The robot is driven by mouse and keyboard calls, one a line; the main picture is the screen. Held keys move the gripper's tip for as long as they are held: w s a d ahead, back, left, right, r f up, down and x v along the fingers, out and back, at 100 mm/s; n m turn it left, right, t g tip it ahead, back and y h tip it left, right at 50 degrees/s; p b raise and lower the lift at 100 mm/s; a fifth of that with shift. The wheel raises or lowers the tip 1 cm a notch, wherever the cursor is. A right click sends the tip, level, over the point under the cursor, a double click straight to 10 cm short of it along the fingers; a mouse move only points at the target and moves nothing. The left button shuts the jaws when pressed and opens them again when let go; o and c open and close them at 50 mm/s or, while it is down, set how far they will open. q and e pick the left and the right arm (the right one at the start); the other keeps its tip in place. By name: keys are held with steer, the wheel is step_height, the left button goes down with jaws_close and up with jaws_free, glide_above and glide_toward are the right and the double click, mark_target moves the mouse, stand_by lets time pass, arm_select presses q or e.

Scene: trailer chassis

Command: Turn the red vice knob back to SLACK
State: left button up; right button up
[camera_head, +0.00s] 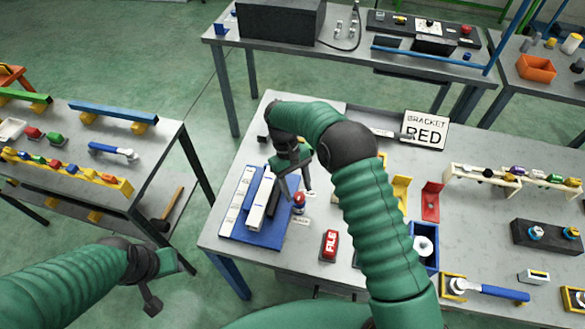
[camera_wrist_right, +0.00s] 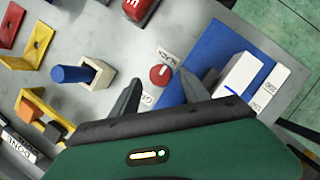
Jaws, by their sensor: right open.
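The red vice knob (camera_head: 299,199) stands at the right edge of the blue vice base (camera_head: 272,239) on the grey bench. A small label (camera_head: 300,221) lies in front of it, too small to read surely. My right gripper (camera_head: 296,192) is open above the knob. In the right wrist view the round red knob (camera_wrist_right: 160,75) shows between the tips of the right gripper (camera_wrist_right: 160,78), with visible gaps on both sides. Small labels lie on either side of it. My left gripper (camera_head: 170,288) is open and empty, low at the left, away from the bench.
A red FILE block (camera_head: 330,244) stands right of the knob. White bars (camera_head: 260,200) lie on the blue base. Yellow and red brackets (camera_head: 431,202), a blue holder (camera_head: 424,240) and a BRACKET RED sign (camera_head: 424,130) are farther right. A tool table (camera_head: 90,150) stands left.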

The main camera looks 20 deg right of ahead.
steer(key=v, duration=1.5)
steer(key=shift+p, duration=0.45)
steer(key=shift+w, duration=0.2)
steer(key=s+d+f+m+t+b, duration=0.1)
steer(key=s+d+f+t+b, duration=0.1)
steer(key=s, duration=0.9)
steer(key=s+d+f+m+t+y+b, duration=0.1)
steer(key=s+f+t, duration=0.4)
steer(key=s, duration=0.7)
steer(key=shift+s+d+f+m+b, duration=0.15)
steer(key=shift+d+f+m+b, duration=0.25)
steer(key=shift+d+f+b, duration=0.25)
steer(key=shift+r, duration=0.1)
